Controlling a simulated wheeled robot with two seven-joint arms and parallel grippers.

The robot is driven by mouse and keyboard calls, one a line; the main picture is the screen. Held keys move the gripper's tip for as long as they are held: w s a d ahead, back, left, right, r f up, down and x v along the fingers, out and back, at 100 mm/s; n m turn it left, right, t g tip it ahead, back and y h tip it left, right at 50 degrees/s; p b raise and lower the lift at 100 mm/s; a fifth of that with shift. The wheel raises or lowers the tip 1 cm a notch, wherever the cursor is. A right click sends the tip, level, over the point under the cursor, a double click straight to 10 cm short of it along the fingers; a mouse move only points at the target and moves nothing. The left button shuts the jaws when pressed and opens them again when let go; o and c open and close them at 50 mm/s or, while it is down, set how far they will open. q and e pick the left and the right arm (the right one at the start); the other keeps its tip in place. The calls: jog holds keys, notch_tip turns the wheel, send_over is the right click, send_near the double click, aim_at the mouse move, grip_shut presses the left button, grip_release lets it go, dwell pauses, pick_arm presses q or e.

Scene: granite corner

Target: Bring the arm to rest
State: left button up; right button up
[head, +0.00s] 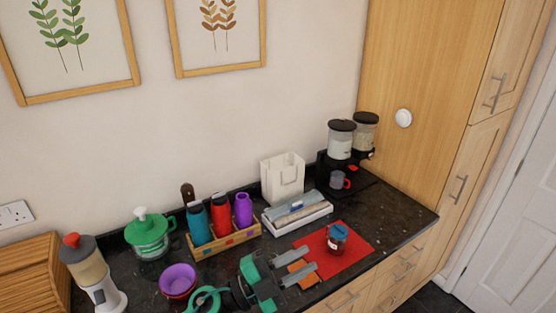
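My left gripper (306,266), green and dark with two grey fingers, is at the bottom centre, over the front of the dark counter (400,227). Its fingers are apart, with a gap between them. An orange-brown item shows between and beside the fingers; I cannot tell whether it lies below them or touches them. A small jar (336,238) with a blue lid stands upright on a red mat (357,252), to the right of the fingertips and apart from them. My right gripper is not in view.
A purple bowl (178,280) and a green-lidded jar (149,233) are to the left. A wooden rack (227,243) holds several bottles. Behind are a white holder (283,180), a box (298,212) and a dispenser (341,141) with a mug (338,181). The counter's right end is clear.

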pick_arm(q)
jog(key=w+a+f+n+t+y, duration=0.1)
jog(key=w+a+n+t+y, duration=0.3)
jog(key=a+n+t+y, duration=1)
jog(key=s+a+f+n+g+y, duration=0.4)
jog(key=s+a+f+n+g, duration=0.15)
jog(key=f, duration=0.35)
jog(key=s+a+f+n+g+y, duration=0.35)
jog(key=s+a+f+g, duration=0.25)
jog(key=f, duration=0.2)
jog(key=s+a+f+g+h, duration=0.1)
jog(key=s+f+g, duration=0.2)
jog(key=s, duration=0.4)
jog(key=s+a+f+g+h, duration=0.1)
jog(key=s+f+g, duration=0.15)
jog(key=s, duration=0.35)
notch_tip(320, 180, down, 38)
jog(key=s+g+b, duration=0.2)
jog(key=b, duration=0.3)
jog(key=s+a+f+b, duration=0.1)
jog(key=s+f+b, duration=0.1)
jog(key=s+f, duration=0.7)
jog(key=s+a+f+g+b, duration=0.1)
jog(key=s+f+b, duration=0.1)
jog(key=s+f, duration=0.7)
notch_tip(320, 180, down, 4)
jog(key=shift+s+a+r+y, duration=0.1)
jog(key=shift+s+a+y, duration=0.15)
jog(key=shift+a+y, duration=0.15)
